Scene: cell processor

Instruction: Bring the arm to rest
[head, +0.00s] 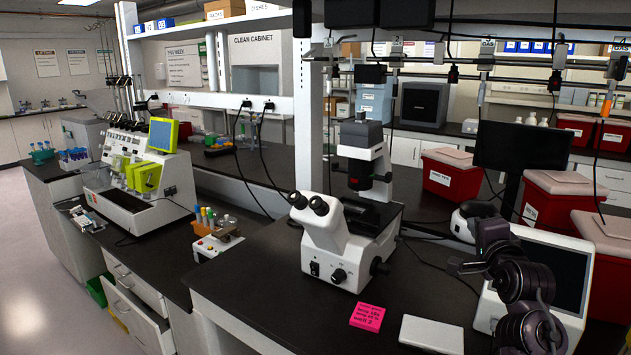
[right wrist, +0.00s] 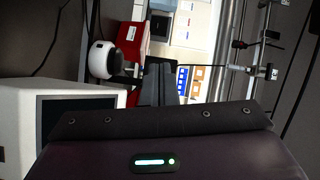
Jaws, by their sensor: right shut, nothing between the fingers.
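My right arm comes in at the lower right of the head view, over the right part of the dark bench. Its gripper (head: 456,266) points left, above the bench and beside a white device with a dark screen (head: 557,270). In the right wrist view the dark fingers (right wrist: 158,85) are together with nothing between them. The same white device (right wrist: 70,125) fills the left of that view. The cell processor (head: 135,175), white with green parts and a small screen, stands on the left bench, far from the gripper. My left gripper is not in view.
A white microscope (head: 345,230) stands left of the gripper. A pink note (head: 367,316) and a white pad (head: 432,334) lie at the bench front. Red bins (head: 448,176) and a black monitor (head: 522,147) stand behind. A rail with hanging cables crosses above.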

